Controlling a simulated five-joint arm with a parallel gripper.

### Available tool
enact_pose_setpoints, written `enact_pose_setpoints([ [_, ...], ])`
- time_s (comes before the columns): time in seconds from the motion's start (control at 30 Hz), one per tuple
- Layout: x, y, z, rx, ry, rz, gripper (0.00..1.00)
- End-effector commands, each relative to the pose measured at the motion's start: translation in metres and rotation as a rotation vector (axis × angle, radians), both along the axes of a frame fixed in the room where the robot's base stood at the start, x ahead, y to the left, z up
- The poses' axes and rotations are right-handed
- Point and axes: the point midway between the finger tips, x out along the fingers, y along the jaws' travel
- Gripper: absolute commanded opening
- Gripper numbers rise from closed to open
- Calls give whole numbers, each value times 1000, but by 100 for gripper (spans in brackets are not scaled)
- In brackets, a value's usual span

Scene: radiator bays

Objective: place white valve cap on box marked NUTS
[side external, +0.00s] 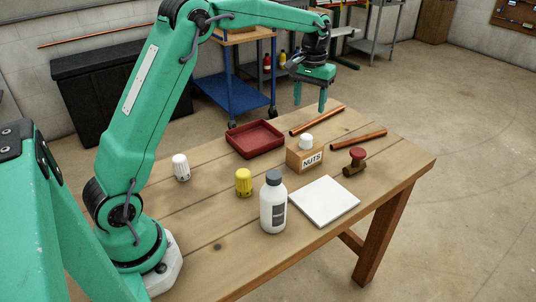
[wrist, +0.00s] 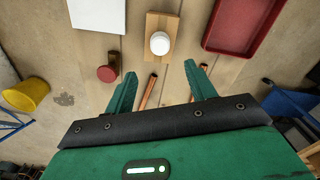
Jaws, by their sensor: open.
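The wooden box marked NUTS (side external: 304,159) stands on the bench; it also shows in the wrist view (wrist: 158,20). A white cap (side external: 306,141) sits upright on top of the box, and it shows from above in the wrist view (wrist: 160,43). Another white, ridged cap (side external: 181,167) stands upright on the left of the bench, near my arm's base. My gripper (side external: 310,104) is open and empty, raised at the far side of the bench beyond the box. In the wrist view its fingers (wrist: 160,74) are spread apart, clear of the white cap.
A red tray (side external: 255,138) lies left of the box. Copper pipes (side external: 358,140) and a red-handled valve (side external: 355,161) lie to the right. A yellow cap (side external: 243,182), a white bottle (side external: 273,203) and a white tile (side external: 324,201) stand nearer. The bench's right corner is clear.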

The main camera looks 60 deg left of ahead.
Motion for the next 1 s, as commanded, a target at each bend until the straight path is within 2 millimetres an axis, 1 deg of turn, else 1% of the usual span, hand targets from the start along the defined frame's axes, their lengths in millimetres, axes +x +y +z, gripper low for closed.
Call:
enact_pose_setpoints([
  [0.17,-6,-3,8,2,-13,-9,55],
  [0.27,-14,-7,18,5,-29,-22,55],
  [0.37,-27,-12,31,8,-53,-41,55],
  [0.5,-52,-22,51,15,-94,-74,55],
  [0.7,-92,-35,74,26,-156,-124,55],
  [0.8,-113,-42,82,32,-189,-151,55],
  [1.0,-157,-53,92,43,-251,-200,55],
])
